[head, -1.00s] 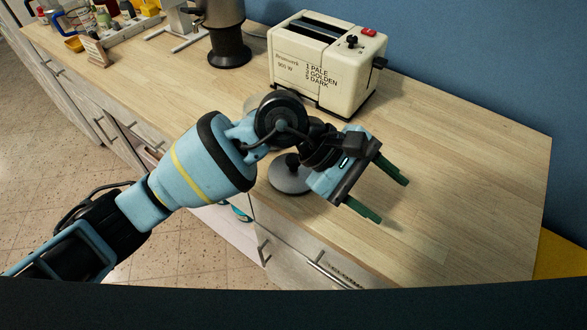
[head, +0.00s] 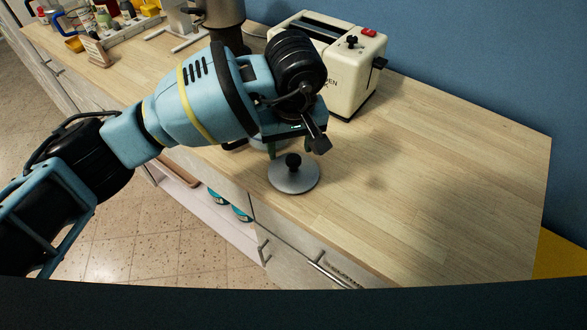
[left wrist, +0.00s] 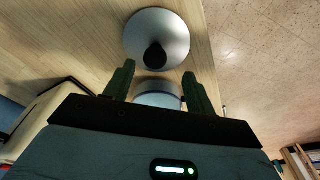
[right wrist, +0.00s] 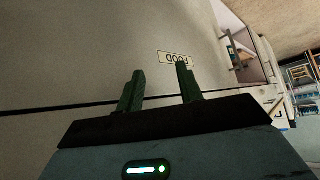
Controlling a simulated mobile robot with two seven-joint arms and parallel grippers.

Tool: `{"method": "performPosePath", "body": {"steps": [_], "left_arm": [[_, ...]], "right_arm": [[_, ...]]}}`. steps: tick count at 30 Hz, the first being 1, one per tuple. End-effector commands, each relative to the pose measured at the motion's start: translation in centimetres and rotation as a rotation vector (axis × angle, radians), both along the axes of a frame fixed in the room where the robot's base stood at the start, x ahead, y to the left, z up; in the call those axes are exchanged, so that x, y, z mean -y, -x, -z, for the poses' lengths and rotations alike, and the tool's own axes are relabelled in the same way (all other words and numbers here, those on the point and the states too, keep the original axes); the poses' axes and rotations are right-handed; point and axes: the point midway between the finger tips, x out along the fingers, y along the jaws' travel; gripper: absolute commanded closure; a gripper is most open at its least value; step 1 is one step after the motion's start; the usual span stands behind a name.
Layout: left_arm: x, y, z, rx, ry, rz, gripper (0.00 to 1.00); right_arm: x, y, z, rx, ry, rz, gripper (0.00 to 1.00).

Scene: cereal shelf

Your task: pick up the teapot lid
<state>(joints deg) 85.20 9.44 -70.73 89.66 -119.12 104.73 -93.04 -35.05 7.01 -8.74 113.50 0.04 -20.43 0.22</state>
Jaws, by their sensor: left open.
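The teapot lid, a grey metal disc with a black knob (head: 293,176), lies on the wooden counter near its front edge. It also shows in the left wrist view (left wrist: 172,32), just beyond the fingertips. My left gripper (head: 288,148) is open and empty, on the far side of the lid in the head view and partly hidden by its own wrist. In the left wrist view its green fingers (left wrist: 158,70) stand apart, with a pale round object (left wrist: 158,97) visible between them; I cannot tell what that is. My right gripper (right wrist: 160,69) is open and empty, seen only in the right wrist view.
A cream toaster (head: 352,75) stands behind my left gripper by the blue wall. A dark metal appliance (head: 215,15) stands to its left. The counter (head: 440,170) is clear to the right. A panel labelled FOOD (right wrist: 176,59) faces my right gripper.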

Motion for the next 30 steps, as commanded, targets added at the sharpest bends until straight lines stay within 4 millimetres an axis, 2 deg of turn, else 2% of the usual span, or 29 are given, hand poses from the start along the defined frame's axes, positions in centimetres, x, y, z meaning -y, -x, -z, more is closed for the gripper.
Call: {"method": "performPosePath", "body": {"steps": [5, 15, 25, 30], "left_arm": [[0.1, 0.0, 0.4, 0.0, 0.002, 0.0, 0.45], [0.6, -0.7, 4.6, 0.0, 0.002, -0.001, 0.45], [0.6, -0.8, 5.3, 0.001, 0.003, 0.001, 0.45], [0.6, -0.8, 5.2, 0.001, 0.003, 0.0, 0.67]], "right_arm": [[0.0, -0.1, -0.1, 0.003, -0.001, 0.0, 0.64], [-0.2, -0.7, -0.8, 0.018, -0.006, 0.008, 0.64], [-0.3, -0.6, -0.7, 0.015, -0.008, 0.01, 0.64], [-0.2, -0.5, -0.7, 0.015, -0.007, 0.009, 0.64]]}}
